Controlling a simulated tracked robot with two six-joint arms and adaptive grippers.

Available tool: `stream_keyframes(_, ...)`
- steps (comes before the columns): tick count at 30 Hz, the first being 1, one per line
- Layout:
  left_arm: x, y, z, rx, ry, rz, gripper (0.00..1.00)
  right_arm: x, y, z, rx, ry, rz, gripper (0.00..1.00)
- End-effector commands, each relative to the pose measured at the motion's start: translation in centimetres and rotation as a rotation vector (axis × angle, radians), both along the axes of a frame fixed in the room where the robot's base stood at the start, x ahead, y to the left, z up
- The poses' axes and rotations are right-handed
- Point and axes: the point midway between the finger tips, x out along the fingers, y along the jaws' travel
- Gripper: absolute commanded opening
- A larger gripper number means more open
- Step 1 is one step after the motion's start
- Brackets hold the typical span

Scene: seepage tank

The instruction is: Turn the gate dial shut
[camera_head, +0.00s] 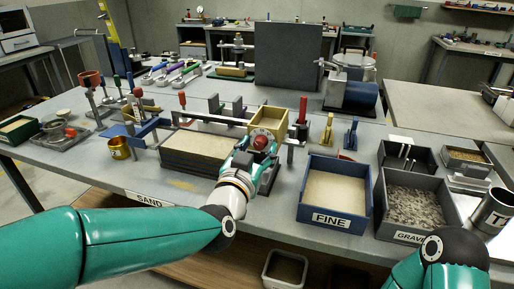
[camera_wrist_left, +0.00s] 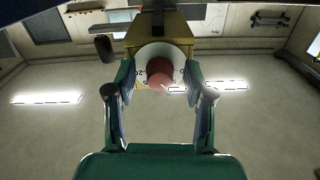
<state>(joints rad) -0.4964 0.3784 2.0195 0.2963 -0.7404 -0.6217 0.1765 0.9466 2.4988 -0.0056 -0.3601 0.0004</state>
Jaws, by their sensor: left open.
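The gate dial is a red knob on a pale round plate, fixed to the front of a yellow box. In the head view the dial (camera_head: 262,142) sits below the wooden box (camera_head: 270,119) and is partly covered by my left gripper (camera_head: 253,152). In the left wrist view the red dial (camera_wrist_left: 159,72) is straight ahead. My left gripper (camera_wrist_left: 159,82) is open, with one finger on each side of the dial. I cannot tell whether the fingers touch it. My right gripper is out of view; only part of my right arm shows at the lower right.
The sand tank (camera_head: 195,150) stands left of the gripper. The FINE bin (camera_head: 334,218) and GRAVEL bin (camera_head: 408,237) stand to the right. A brass cup (camera_head: 119,148) and a red-handled tool (camera_head: 302,112) are nearby. The table front near the SAND label (camera_head: 149,199) is fairly clear.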

Motion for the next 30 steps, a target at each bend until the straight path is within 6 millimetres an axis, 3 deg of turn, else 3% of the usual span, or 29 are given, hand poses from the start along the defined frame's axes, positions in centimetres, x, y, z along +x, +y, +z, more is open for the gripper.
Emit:
stream_keyframes(6, 0.0, 0.0, 0.0, 0.0, 0.0, 0.0, 0.51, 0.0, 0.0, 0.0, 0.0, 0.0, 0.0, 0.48)
stream_keyframes(15, 0.0, 0.1, 0.0, 0.0, 0.0, 0.001, 0.01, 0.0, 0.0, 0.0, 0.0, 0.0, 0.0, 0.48)
stream_keyframes(30, -0.1, 0.0, -0.2, -0.094, 0.028, 0.001, 0.0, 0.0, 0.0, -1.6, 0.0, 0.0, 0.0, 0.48)
